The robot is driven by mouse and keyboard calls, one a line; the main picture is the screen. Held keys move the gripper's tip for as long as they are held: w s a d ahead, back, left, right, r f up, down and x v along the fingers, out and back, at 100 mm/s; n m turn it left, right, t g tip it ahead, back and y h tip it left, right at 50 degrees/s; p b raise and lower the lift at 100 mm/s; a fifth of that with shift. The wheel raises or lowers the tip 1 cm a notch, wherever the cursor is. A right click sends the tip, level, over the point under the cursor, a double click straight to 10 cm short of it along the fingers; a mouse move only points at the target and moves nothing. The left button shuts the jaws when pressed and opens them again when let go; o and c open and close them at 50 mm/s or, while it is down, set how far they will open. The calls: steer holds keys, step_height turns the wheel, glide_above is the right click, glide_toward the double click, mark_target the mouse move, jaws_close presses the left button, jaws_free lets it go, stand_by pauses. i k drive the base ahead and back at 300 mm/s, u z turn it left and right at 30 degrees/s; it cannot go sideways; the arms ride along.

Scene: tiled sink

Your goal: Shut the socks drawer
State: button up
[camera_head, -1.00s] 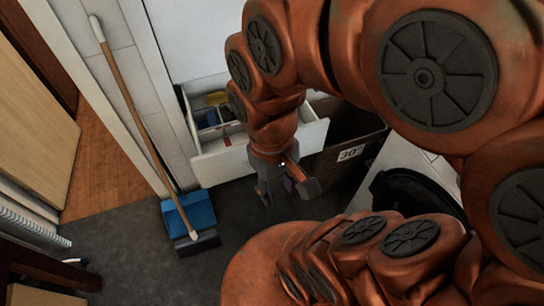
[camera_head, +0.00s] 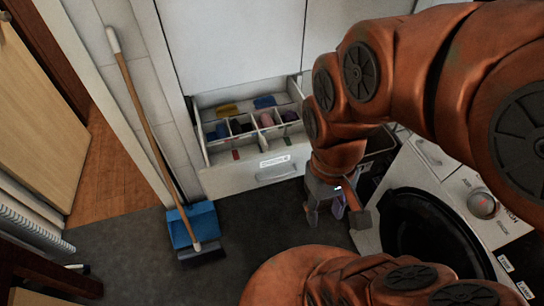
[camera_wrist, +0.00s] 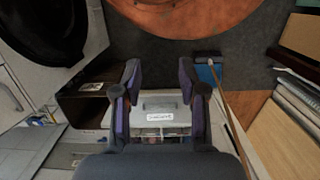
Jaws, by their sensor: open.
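The white drawer (camera_head: 224,181) stands pulled out of the white cabinet in the head view. Its front carries a label too small to read and a handle (camera_head: 277,176). Inside are divided compartments with small coloured items. My gripper (camera_head: 338,218) is open and empty, to the right of the drawer front and apart from it; my arm hides the drawer's right end. In the wrist view, the drawer front (camera_wrist: 171,104) with its label shows beyond and between the spread fingers of my gripper (camera_wrist: 160,70).
A broom stands with a blue dustpan (camera_head: 204,222) on the floor at left. A washing machine (camera_head: 465,197) with a dark round door is at right. A brown box (camera_wrist: 82,108) is beside the drawer in the wrist view. Dark floor before the drawer is clear.

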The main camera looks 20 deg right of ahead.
mark_target(237, 164)
steer(key=i, duration=0.35)
steer(key=z, duration=2.25)
steer(key=k, duration=1.4)
steer(key=u, duration=1.8)
steer(key=i, duration=0.5)
